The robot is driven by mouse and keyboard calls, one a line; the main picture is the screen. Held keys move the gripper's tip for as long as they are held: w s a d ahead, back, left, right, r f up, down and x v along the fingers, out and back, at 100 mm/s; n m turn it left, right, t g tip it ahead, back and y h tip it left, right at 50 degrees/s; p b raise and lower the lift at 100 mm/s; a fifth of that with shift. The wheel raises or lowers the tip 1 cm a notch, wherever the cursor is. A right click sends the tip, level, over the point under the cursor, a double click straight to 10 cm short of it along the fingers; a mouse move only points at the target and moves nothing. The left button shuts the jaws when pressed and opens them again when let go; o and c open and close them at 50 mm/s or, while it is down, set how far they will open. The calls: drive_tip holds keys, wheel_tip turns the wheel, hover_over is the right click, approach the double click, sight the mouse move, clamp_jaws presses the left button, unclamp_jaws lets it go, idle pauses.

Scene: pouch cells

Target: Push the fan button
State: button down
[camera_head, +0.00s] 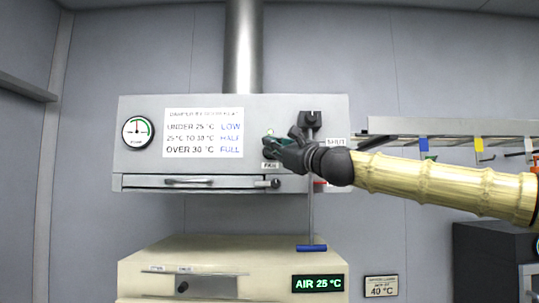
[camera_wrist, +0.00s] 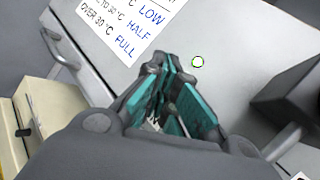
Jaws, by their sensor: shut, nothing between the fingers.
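The fan button is a small white disc with a green ring, on the front of the grey hood (camera_head: 140,168). In the wrist view the button (camera_wrist: 198,62) shows just right of the fingertips, uncovered. In the head view only its upper part (camera_head: 270,131) shows above my fingers, over the FAN label (camera_head: 270,167). My gripper (camera_head: 268,145) reaches in from the right, its teal-lined fingers shut and empty. In the wrist view the fingertips (camera_wrist: 166,62) point at the panel beside the button. I cannot tell whether they touch the panel.
A dark damper pivot (camera_head: 311,119) with a rod and blue handle (camera_head: 311,248) is close right of my gripper. The notice (camera_head: 203,132) and round gauge (camera_head: 138,132) are left. A cream oven (camera_head: 200,250) stands underneath.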

drive_tip(key=shift+s, duration=0.1)
drive_tip(key=s+b, duration=0.1)
drive_tip(key=s, duration=0.5)
idle(0.6)
idle(1.4)
